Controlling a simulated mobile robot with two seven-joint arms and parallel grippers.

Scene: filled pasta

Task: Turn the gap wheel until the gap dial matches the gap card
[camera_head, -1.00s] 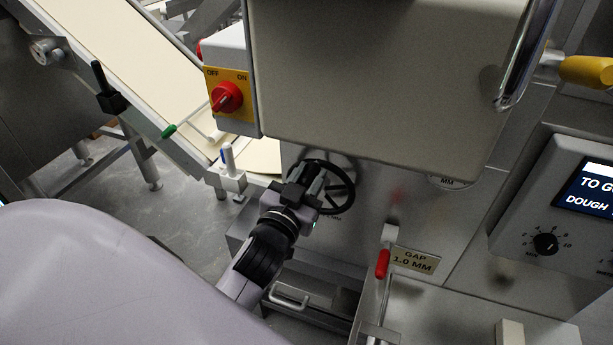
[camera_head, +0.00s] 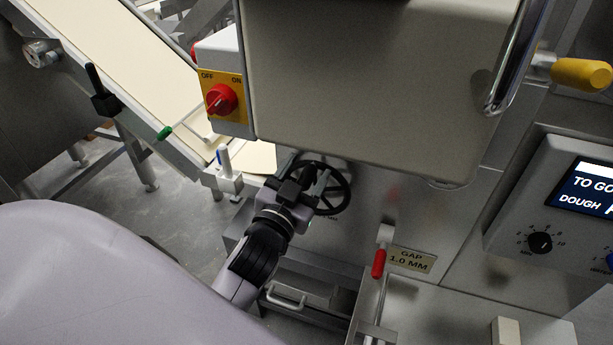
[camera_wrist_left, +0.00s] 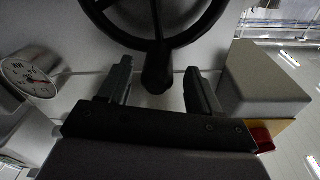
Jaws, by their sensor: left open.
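The gap wheel (camera_head: 346,190) is a black spoked handwheel on the machine's steel front. In the left wrist view its rim (camera_wrist_left: 118,38) fills the top, with a dark handle knob (camera_wrist_left: 157,74) pointing down. My left gripper (camera_head: 304,176) is at the wheel's left side. In the wrist view its open jaws (camera_wrist_left: 158,84) stand either side of the knob, with a gap on each side. The gap card (camera_head: 411,261) reads "GAP 1.0 MM". The round white gap dial (camera_wrist_left: 30,76) shows tilted in the wrist view with a red needle; its reading is too small to tell. My right gripper is out of view.
A large beige guard (camera_head: 380,80) hangs above the wheel and hides most of the dial in the head view. A red-handled lever (camera_head: 379,263) stands beside the card. A switch box (camera_head: 222,98) is upper left, and a control panel (camera_head: 560,205) is at right.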

